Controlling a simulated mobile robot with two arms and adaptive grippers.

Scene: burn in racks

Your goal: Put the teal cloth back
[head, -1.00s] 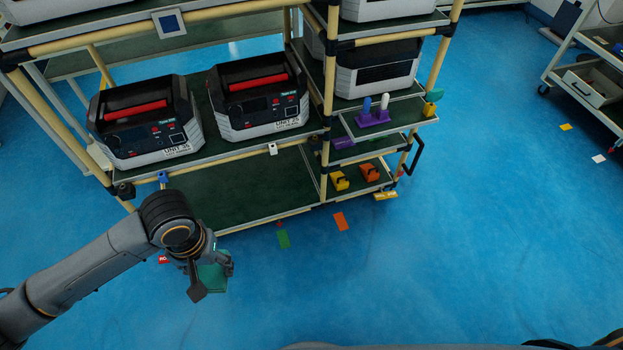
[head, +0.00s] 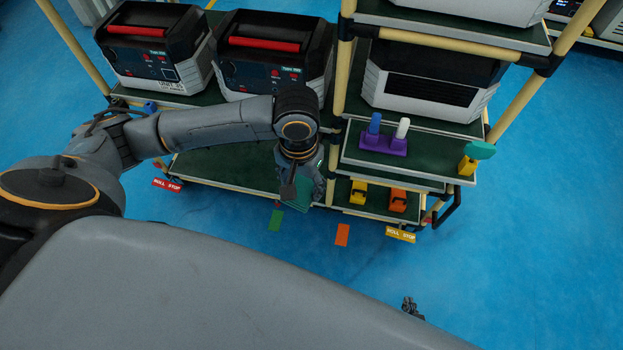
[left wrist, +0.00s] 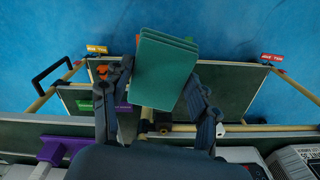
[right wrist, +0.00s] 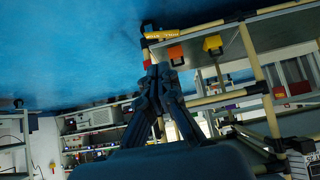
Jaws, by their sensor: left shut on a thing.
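The teal cloth (left wrist: 166,68) is a folded, layered pad between the fingers of my left gripper (left wrist: 158,85) in the left wrist view. In the head view, my left gripper (head: 300,190) is shut on the cloth (head: 306,190), in front of the rack near the lower deck and left of the small side shelf. The gripper partly hides the cloth there. My right gripper (head: 412,307) shows only as small dark tips low in the head view. In the right wrist view (right wrist: 160,72) its fingers are together with nothing seen between them.
The rack's side shelf (head: 440,160) carries a purple holder (head: 383,144) with blue and white bottles, and a yellow block (head: 467,166) topped by a teal piece. Yellow (head: 358,192) and orange (head: 398,200) blocks sit below. The lower deck (head: 220,166) looks bare. Blue floor lies in front.

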